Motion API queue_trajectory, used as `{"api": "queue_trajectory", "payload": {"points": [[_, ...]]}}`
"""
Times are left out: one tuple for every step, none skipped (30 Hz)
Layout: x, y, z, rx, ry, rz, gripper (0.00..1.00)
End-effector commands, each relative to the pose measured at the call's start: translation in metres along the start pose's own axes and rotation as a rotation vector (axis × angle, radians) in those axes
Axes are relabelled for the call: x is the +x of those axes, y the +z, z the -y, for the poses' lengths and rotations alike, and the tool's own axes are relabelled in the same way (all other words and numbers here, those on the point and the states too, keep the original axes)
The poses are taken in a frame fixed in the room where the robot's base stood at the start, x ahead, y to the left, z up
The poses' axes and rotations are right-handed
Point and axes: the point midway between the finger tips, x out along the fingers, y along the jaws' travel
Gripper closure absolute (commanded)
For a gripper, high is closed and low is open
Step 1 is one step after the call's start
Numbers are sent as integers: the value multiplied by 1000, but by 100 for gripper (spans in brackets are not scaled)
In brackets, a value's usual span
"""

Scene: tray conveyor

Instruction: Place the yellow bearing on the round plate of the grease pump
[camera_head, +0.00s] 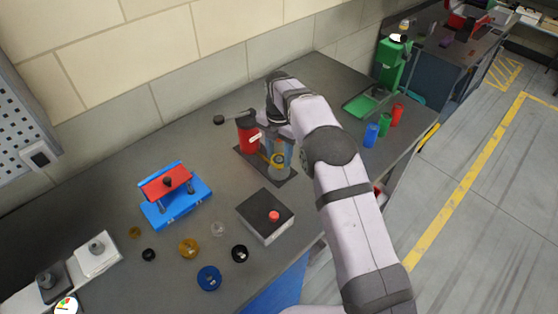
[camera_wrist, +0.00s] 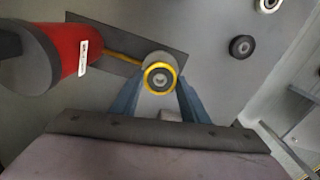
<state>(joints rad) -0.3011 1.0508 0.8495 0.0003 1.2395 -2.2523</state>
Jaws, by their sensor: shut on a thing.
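The yellow bearing (camera_wrist: 160,77) has a yellow outer ring and a grey centre. My gripper (camera_wrist: 160,84) is shut on it, with a blue finger on each side. In the head view the bearing (camera_head: 278,160) shows between the fingers of my gripper (camera_head: 278,157). The grease pump has a red cylinder (camera_head: 248,138) on a dark base. Its grey round plate (camera_wrist: 156,59) lies under the bearing in the wrist view, partly covered by it. I cannot tell whether the bearing touches the plate.
A blue and red press (camera_head: 175,194) and a dark box with a red button (camera_head: 266,215) stand nearby. Several loose rings and bearings (camera_head: 189,249) lie at the front left. A green press (camera_head: 390,68) and coloured cylinders (camera_head: 384,124) stand at the right.

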Motion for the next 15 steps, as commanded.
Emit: {"api": "queue_trajectory", "payload": {"points": [[5, -1, 1, 0, -3, -3, 86], [9, -1, 1, 0, -4, -3, 86], [14, -1, 1, 0, -5, -4, 86], [17, -1, 1, 0, -4, -3, 86], [20, -1, 1, 0, -4, -3, 86], [24, -1, 1, 0, -4, -3, 86], [27, -1, 1, 0, -3, -2, 86], [29, 0, 1, 0, -2, -2, 86], [30, 0, 0, 0, -1, -1, 86], [31, 0, 0, 0, -1, -1, 86], [31, 0, 0, 0, -1, -1, 86], [32, 0, 0, 0, 0, 0, 86], [32, 0, 0, 0, 0, 0, 86], [32, 0, 0, 0, -1, 0, 86], [32, 0, 0, 0, -1, 0, 86]]}}
